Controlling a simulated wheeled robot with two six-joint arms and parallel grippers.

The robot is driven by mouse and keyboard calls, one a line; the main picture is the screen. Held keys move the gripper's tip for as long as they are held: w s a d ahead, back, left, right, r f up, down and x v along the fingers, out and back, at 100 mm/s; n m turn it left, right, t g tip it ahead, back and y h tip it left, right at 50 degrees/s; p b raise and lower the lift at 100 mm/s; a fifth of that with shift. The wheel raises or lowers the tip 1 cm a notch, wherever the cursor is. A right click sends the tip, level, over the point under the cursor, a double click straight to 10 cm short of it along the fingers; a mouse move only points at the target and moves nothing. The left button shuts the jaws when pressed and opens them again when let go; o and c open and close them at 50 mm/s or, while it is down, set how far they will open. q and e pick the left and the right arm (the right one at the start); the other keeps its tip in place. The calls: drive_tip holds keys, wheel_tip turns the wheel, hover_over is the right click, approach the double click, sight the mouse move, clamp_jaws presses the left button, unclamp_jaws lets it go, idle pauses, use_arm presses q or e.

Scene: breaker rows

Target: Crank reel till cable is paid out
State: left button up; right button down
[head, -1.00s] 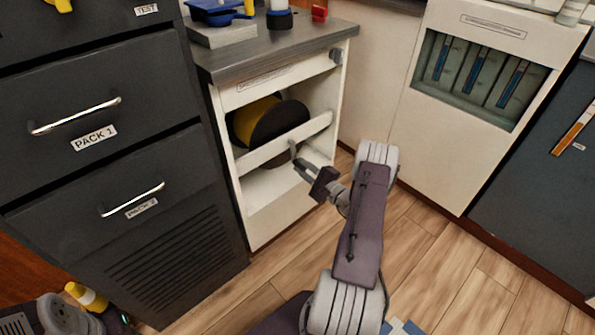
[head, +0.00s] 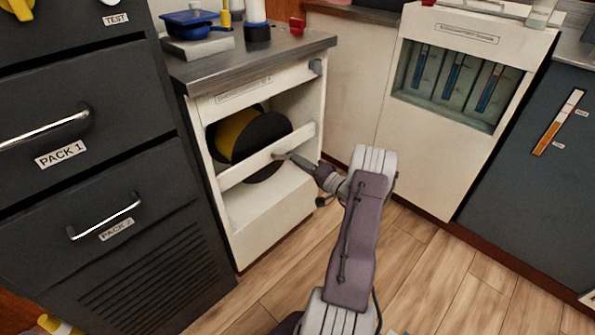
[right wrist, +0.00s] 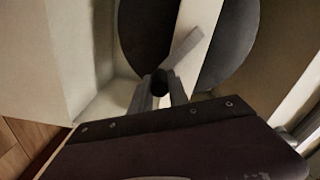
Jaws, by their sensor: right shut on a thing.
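The reel (head: 262,135) sits inside the open white cabinet, with dark round flanges and yellow cable wound between them. A pale bar runs across its front. The small grey crank (head: 279,155) is at this bar; in the right wrist view the crank arm (right wrist: 184,46) slants up to the right across the bar. My right gripper (head: 297,160) is shut on the crank's handle, and its fingers (right wrist: 160,90) close around the dark, round handle end in the right wrist view. My left gripper is not in view.
Dark drawers, PACK 1 (head: 80,150) and PACK 2 (head: 125,235), stand left of the cabinet. The grey worktop (head: 270,52) above holds a blue pan (head: 192,22). A white unit with blue gauges (head: 452,75) stands right. The wood floor (head: 420,275) is clear there.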

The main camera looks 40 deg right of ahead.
drive_tip(key=r+n+b, duration=0.2)
drive_tip(key=n, duration=0.1)
drive_tip(key=shift+d, duration=0.4)
drive_tip(key=shift+r+n, duration=0.3)
drive_tip(key=shift+n, duration=0.2)
drive_tip(key=shift+d+r+b, duration=0.1)
drive_tip(key=shift+b, duration=0.2)
drive_tip(key=c, duration=1.3)
unclamp_jaws()
drive_tip(key=shift+o, duration=0.2)
drive_tip(key=s+p, duration=0.4)
drive_tip(key=s, duration=0.5)
drive_tip(key=shift+d, duration=0.3)
